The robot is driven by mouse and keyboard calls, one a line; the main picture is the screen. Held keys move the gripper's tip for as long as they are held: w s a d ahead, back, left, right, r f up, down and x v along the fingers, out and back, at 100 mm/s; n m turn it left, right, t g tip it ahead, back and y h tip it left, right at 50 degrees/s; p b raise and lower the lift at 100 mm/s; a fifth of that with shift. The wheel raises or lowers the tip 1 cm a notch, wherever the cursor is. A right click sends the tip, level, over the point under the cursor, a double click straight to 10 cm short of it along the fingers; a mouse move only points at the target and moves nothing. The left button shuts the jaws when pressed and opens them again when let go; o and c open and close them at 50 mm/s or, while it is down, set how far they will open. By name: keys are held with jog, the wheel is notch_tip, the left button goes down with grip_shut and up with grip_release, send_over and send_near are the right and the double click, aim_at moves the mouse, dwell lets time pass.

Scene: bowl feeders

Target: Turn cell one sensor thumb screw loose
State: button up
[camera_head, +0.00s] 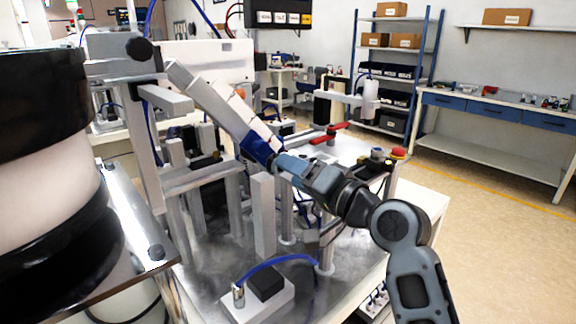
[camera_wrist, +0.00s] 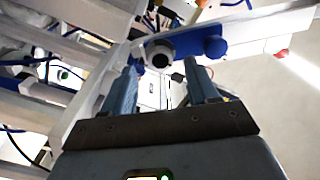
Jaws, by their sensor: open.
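In the wrist view, a blue bracket (camera_wrist: 188,48) sits on a pale rail. It carries a round grey part with a dark face (camera_wrist: 160,53) and a rounded blue knob (camera_wrist: 214,47). I cannot tell for certain which is the sensor thumb screw. My gripper (camera_wrist: 161,65) is open and empty. Its fingertips lie either side of the grey part's line, and the knob is just beyond the right fingertip. Contact cannot be made out. In the head view, my gripper (camera_head: 277,160) is at the blue bracket (camera_head: 261,147) on the sloping pale chute (camera_head: 212,100).
A large black-and-white bowl feeder (camera_head: 45,190) fills the left. Grey posts (camera_head: 263,215) stand below the chute. A white block with a blue cable (camera_head: 258,297) is at the front. Red-handled parts (camera_head: 325,137) and a red button (camera_head: 398,153) are behind my arm. Floor is free at right.

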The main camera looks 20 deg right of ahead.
jog(key=shift+x, duration=1.4)
jog(key=shift+c, duration=0.2)
jog(key=c, duration=1)
jog(key=shift+f, duration=0.1)
jog(key=shift+s+n+b, duration=0.1)
jog(key=shift+n+b, duration=5.7)
jog(key=shift+n, duration=2.1)
jog(key=shift+a+n, duration=0.1)
jog(key=shift+n, duration=0.2)
